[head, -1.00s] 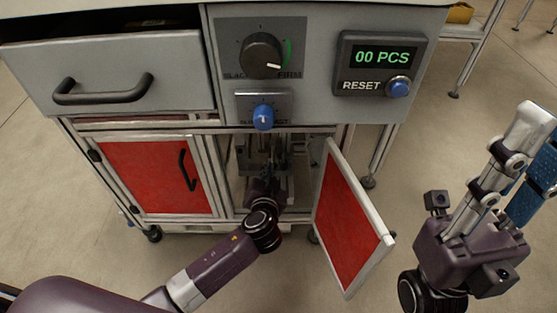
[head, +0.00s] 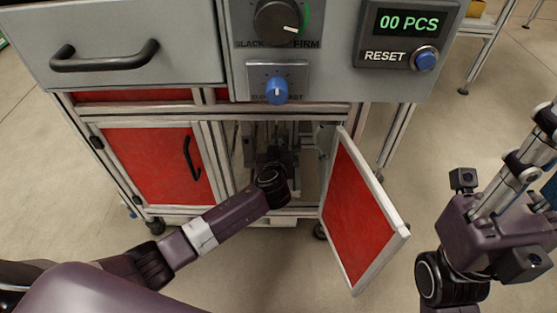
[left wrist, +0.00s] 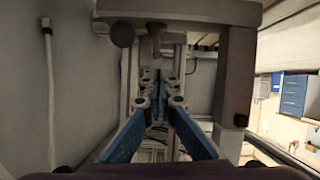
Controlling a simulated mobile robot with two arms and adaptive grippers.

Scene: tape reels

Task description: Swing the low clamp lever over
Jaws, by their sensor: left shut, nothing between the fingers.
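My left gripper (head: 276,135) reaches into the open cabinet bay under the blue knob. In the left wrist view its blue-padded fingers (left wrist: 160,78) are together with nothing between them. Ahead of them is a grey metal frame (left wrist: 235,75) with a crossbar on top. A dark round knob (left wrist: 122,35), which may be the clamp lever's end, sits under the crossbar, up and left of the fingertips and apart from them in the picture. The lever's arm cannot be made out clearly. My right gripper (head: 545,165) is outside at the right, partly cut off by the picture edge.
The open red door (head: 358,210) stands right of my left arm. A closed red door (head: 155,165) and a drawer (head: 120,50) are at the left. Above are a dial (head: 278,20), a blue knob (head: 277,90) and a RESET button (head: 425,59). A grey wall (left wrist: 70,90) borders the bay.

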